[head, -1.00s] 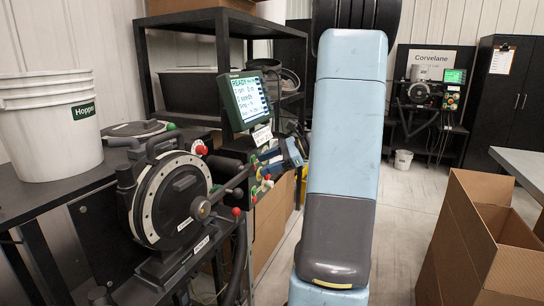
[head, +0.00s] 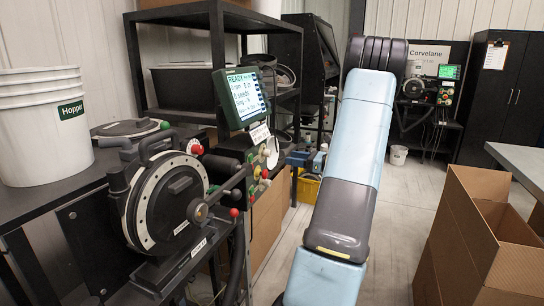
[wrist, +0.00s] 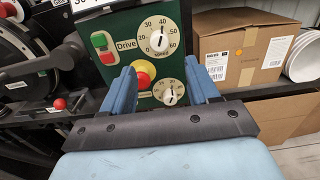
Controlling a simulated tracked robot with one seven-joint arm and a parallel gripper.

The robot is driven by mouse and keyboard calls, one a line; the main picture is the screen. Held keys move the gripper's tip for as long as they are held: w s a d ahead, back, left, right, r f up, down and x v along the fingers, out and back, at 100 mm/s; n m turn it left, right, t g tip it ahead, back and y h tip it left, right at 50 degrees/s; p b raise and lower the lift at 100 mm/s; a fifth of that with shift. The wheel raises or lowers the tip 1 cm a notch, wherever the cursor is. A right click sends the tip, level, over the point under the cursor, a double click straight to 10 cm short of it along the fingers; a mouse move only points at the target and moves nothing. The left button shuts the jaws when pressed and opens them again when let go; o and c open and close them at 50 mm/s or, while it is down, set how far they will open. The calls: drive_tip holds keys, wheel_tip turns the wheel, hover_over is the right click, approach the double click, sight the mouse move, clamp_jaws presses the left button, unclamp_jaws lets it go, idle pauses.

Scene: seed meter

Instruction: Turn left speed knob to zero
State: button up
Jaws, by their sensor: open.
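In the wrist view, a green control panel (wrist: 125,22) is ahead of my gripper (wrist: 165,78). My gripper is open, empty and apart from both knobs. In the head view, the panel (head: 254,178) is seen edge-on below the lit screen (head: 246,97).
A red stop button on a yellow collar (wrist: 144,75) and a green-and-red Drive switch (wrist: 103,47) are close to the knobs. A cardboard box (wrist: 236,55) is right of the panel. The seed meter disc (head: 170,203) stands left. An open carton (head: 480,240) is at right.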

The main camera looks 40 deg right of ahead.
sight(267, 153)
drive_tip(key=x, duration=0.9)
drive_tip(key=shift+w+a, duration=0.1)
drive_tip(key=c, duration=1)
drive_tip(key=shift+c, duration=0.2)
